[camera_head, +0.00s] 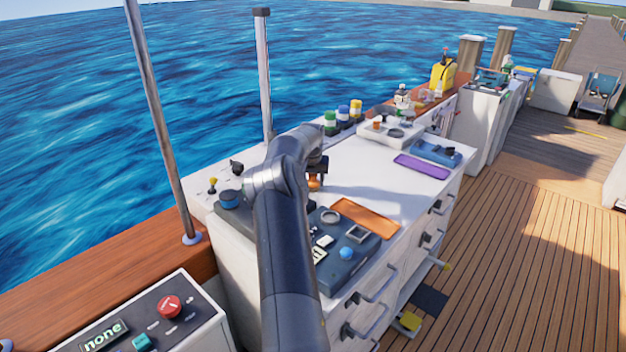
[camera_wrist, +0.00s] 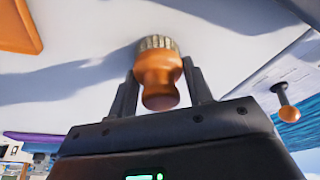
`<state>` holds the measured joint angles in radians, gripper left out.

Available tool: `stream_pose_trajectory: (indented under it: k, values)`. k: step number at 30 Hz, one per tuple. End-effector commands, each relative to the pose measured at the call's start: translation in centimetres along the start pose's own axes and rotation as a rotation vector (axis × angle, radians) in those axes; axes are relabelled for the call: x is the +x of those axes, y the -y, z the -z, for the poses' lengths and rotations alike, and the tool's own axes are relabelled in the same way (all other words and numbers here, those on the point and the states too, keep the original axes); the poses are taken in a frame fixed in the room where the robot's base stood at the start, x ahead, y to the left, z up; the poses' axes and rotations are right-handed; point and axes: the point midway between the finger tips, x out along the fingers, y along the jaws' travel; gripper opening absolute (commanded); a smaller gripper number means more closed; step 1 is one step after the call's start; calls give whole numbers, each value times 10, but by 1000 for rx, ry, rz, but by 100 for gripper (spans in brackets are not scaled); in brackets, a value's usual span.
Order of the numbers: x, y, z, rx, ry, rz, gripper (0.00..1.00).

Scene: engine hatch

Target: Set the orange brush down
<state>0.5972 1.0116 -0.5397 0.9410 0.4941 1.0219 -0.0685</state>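The orange brush (camera_wrist: 160,78) has a rounded orange handle and a ring of pale bristles. In the wrist view it stands between the two dark fingers of my gripper (camera_wrist: 159,66), which appear shut on its handle. The bristle end points at the white worktop and is at or very close to it; I cannot tell if it touches. In the head view the brush (camera_head: 314,183) shows as a small orange patch below my gripper (camera_head: 317,178), over the back part of the white counter (camera_head: 350,160). My arm hides part of the counter there.
An orange mat (camera_head: 365,218) and a dark blue tray (camera_head: 345,262) with small items lie in front. A purple mat (camera_head: 422,166), a blue tray (camera_head: 437,152) and a light tray (camera_head: 390,133) lie to the right. Coloured jars (camera_head: 343,113) line the back edge. White counter around the brush is clear.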

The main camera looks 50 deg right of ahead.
Motion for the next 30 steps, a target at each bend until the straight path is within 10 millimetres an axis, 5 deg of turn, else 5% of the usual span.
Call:
stream_pose_trajectory:
  k: [8,17,30]
  values:
    - [0,0,0,0,0,0,67]
    - [-5,0,1,0,-1,-1,67]
    - [-89,0,1,0,-2,1,67]
